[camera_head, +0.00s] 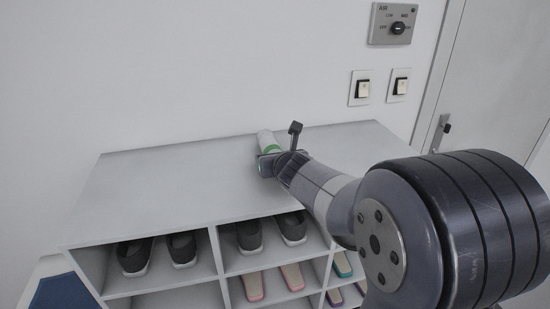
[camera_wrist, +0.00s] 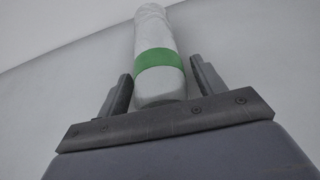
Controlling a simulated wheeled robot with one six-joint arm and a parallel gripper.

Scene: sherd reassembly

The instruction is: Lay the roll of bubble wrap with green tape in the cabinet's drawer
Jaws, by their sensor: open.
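The roll of bubble wrap (camera_wrist: 155,32) is white with a green tape band. In the wrist view it lies between the two fingers of my gripper (camera_wrist: 160,85), with a gap on each side. The fingers are open and not closed on it. In the head view the roll (camera_head: 266,138) lies on top of the white shelf unit near the wall, partly hidden by my gripper (camera_head: 268,155). No drawer can be made out in either view.
The white shelf unit (camera_head: 160,185) has a clear top to the left of my gripper. Dark shoes (camera_head: 134,256) and pink slippers (camera_head: 292,277) sit in its open compartments. Light switches (camera_head: 361,88) and a control panel (camera_head: 393,24) are on the wall. A door (camera_head: 490,90) stands at right.

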